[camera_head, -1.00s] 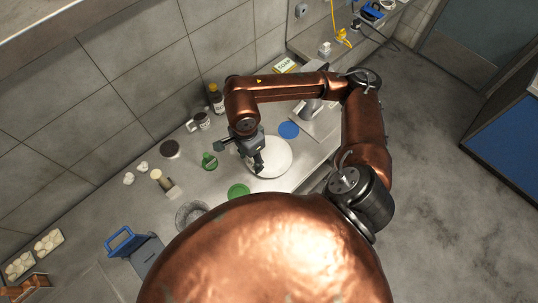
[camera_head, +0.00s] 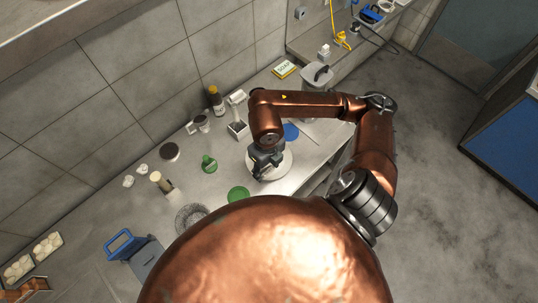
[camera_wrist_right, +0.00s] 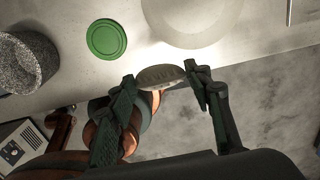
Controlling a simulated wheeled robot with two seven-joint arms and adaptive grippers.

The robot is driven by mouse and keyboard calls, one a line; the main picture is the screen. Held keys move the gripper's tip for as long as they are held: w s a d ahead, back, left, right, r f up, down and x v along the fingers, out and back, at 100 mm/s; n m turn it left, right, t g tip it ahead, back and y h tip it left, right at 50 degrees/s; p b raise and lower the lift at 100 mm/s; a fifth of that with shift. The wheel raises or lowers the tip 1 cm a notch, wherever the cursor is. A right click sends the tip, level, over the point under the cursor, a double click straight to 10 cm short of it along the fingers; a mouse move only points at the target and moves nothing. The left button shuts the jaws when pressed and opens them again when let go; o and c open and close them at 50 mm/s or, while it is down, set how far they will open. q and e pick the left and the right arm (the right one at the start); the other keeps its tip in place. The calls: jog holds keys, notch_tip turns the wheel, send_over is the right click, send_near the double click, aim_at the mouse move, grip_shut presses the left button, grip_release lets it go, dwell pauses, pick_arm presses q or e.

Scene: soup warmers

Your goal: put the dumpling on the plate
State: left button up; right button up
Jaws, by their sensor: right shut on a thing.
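The pale plate (camera_head: 285,165) lies on the counter near its front edge, partly covered by my right gripper in the head view. In the right wrist view, part of the plate (camera_wrist_right: 195,22) shows at the top. My right gripper (camera_head: 262,174) is over the plate's left part in the head view. In the right wrist view, the right gripper (camera_wrist_right: 160,82) is shut on a pale, ridged dumpling (camera_wrist_right: 160,75), held between its two fingers. The dumpling appears apart from the plate there; its height is hard to tell. My left gripper is not in view.
A green disc (camera_head: 238,194) and a grey stone bowl (camera_head: 190,216) are left of the plate. Trays of pale pieces (camera_head: 47,245) are far left.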

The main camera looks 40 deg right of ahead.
jog(key=w+d+f, duration=0.3)
jog(key=w+f, duration=0.1)
jog(key=w+d+f, duration=0.3)
jog(key=d+f, duration=0.1)
jog(key=shift+w+d+p, duration=0.1)
jog(key=shift+w+p, duration=0.2)
jog(key=shift+w, duration=0.1)
jog(key=shift+w+d+f, duration=0.1)
jog(key=shift+w+f, duration=0.05)
notch_tip(320, 180, down, 4)
jog(key=shift+w+d+r+p, duration=0.15)
jog(key=shift+r+p, duration=0.05)
jog(key=shift+p, duration=0.1)
jog(key=shift+f, duration=0.2)
jog(key=o, duration=1.2)
jog(key=shift+r, duration=0.1)
